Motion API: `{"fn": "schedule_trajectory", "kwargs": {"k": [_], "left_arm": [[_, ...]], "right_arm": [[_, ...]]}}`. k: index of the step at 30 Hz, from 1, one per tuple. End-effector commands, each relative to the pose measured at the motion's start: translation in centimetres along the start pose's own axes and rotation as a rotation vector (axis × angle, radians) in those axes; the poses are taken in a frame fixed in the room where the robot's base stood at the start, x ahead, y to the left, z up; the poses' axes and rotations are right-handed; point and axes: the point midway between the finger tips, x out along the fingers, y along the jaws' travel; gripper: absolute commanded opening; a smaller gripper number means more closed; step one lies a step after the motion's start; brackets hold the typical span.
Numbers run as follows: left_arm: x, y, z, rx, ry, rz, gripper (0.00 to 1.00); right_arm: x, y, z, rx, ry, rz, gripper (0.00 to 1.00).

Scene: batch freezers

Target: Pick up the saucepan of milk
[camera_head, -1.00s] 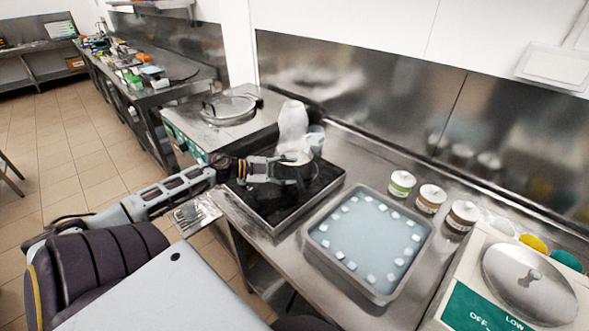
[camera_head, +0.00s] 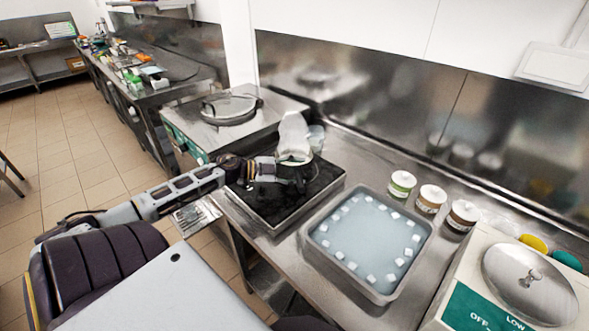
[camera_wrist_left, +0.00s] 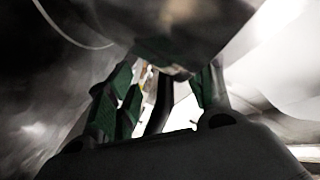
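The dark saucepan (camera_head: 300,180) stands on the black hob, with white milk (camera_head: 294,158) at its top. A pale white shape (camera_head: 293,132) rises directly above it; I cannot tell what it is. My left gripper (camera_head: 274,173) is at the pan's left side, at handle height. In the left wrist view the green-padded fingers (camera_wrist_left: 165,98) are spread apart. A dark bar, apparently the pan's handle (camera_wrist_left: 159,105), lies between them, with gaps on both sides. The pan's blurred underside or wall (camera_wrist_left: 175,35) fills the top. My right gripper is not in view.
The black hob (camera_head: 260,207) sits on the steel counter. A tray of pale liquid with white cubes (camera_head: 312,258) stands to its right, and several lidded jars (camera_head: 402,184) behind that tray. A round lid (camera_head: 230,106) rests on the unit behind left.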

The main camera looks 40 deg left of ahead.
Motion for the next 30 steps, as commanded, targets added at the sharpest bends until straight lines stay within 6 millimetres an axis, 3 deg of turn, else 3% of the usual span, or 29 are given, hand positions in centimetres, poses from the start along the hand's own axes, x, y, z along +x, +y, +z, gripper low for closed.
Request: {"fn": "schedule_trajectory", "kwargs": {"k": [2,12,19,30], "left_arm": [[0.0,0.0,0.0,0.0,0.0,0.0,0.43],[0.0,0.1,0.0,-0.003,0.001,0.002,0.0],[0.0,0.3,0.0,-0.008,0.001,0.004,0.0],[0.0,0.4,0.0,-0.011,0.002,0.005,0.0]], "right_arm": [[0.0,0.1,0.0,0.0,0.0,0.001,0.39],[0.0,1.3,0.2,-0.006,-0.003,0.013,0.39],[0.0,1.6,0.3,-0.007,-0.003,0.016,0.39],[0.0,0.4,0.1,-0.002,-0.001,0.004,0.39]]}}
